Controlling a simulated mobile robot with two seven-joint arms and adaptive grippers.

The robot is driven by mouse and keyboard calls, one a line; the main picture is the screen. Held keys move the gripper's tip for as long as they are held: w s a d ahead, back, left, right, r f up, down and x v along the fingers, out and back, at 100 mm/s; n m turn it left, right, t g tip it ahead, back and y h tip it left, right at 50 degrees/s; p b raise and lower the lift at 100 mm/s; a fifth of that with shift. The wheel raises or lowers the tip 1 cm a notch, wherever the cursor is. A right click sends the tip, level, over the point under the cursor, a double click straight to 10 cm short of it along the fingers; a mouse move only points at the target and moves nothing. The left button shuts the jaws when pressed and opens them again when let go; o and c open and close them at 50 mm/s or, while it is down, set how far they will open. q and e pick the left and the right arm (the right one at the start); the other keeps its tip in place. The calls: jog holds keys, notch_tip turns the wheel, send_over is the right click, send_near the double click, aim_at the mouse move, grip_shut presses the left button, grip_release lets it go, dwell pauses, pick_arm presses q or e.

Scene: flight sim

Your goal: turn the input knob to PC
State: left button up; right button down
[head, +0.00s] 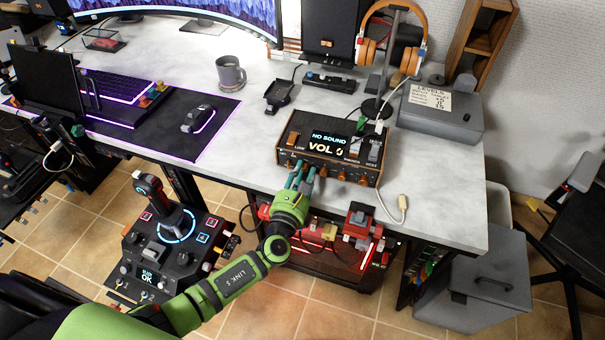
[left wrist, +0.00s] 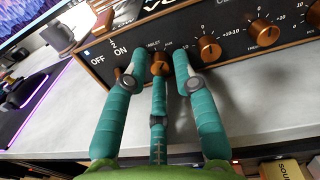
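The audio box (head: 287,153) stands near the desk's front edge, and its screen (head: 330,142) reads "NO SOUND" and "VOL" with what looks like 0. A row of copper knobs runs along its front. In the left wrist view, one small copper knob (left wrist: 160,63) under small, hardly legible lettering sits between my teal fingers, right of the ON/OFF switch (left wrist: 120,74). My left gripper (head: 303,169) is at the box's front-left, its fingertips around this knob. Narrow gaps seem to show on both sides, so the fingers look open. My right gripper is out of view.
Another knob (left wrist: 208,50) is close to the right finger. The headphone stand (head: 378,105) and a grey box (head: 440,120) are behind and right. A mug (head: 231,75) and mouse (head: 198,119) are left. A joystick panel (head: 170,250) is below the desk's front edge.

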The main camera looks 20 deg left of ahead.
pick_arm(q)
grip_shut()
